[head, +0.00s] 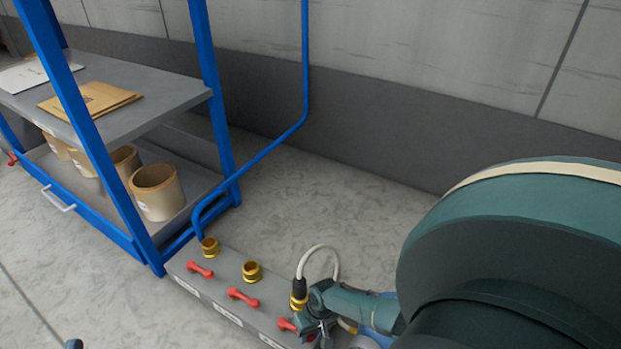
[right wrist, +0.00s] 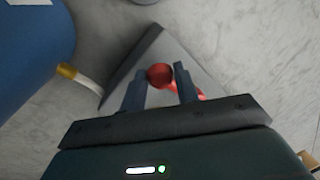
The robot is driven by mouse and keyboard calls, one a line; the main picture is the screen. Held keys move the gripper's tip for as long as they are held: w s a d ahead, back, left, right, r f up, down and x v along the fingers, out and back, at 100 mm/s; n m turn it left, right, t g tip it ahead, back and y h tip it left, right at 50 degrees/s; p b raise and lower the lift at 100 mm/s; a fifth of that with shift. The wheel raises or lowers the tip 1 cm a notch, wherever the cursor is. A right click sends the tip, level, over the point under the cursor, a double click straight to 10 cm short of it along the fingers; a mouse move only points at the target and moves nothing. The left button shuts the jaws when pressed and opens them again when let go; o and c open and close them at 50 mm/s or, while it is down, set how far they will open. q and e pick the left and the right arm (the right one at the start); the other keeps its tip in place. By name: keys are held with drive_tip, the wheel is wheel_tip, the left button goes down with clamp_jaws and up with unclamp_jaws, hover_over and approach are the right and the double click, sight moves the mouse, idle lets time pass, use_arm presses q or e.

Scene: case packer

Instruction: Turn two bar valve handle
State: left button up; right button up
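A grey manifold block (head: 226,289) on the floor carries red bar valve handles. The left handle (head: 200,269) and the middle handle (head: 243,297) are in plain view, both lying slantwise. The right handle (head: 286,324) is partly hidden by my right gripper (head: 318,331). In the right wrist view, the right gripper's (right wrist: 161,82) fingers are apart, with the round red end of a handle (right wrist: 160,75) between them. The bar runs on behind the right-hand finger. I cannot tell whether the fingers touch it. My left gripper is not seen.
Brass fittings (head: 251,271) stand behind the handles, and a white hose (head: 318,248) loops from the right one. A blue-framed cart (head: 218,130) with cardboard tubes (head: 157,192) stands at left, its blue rail near the block. The floor behind the block is clear.

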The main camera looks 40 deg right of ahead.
clamp_jaws()
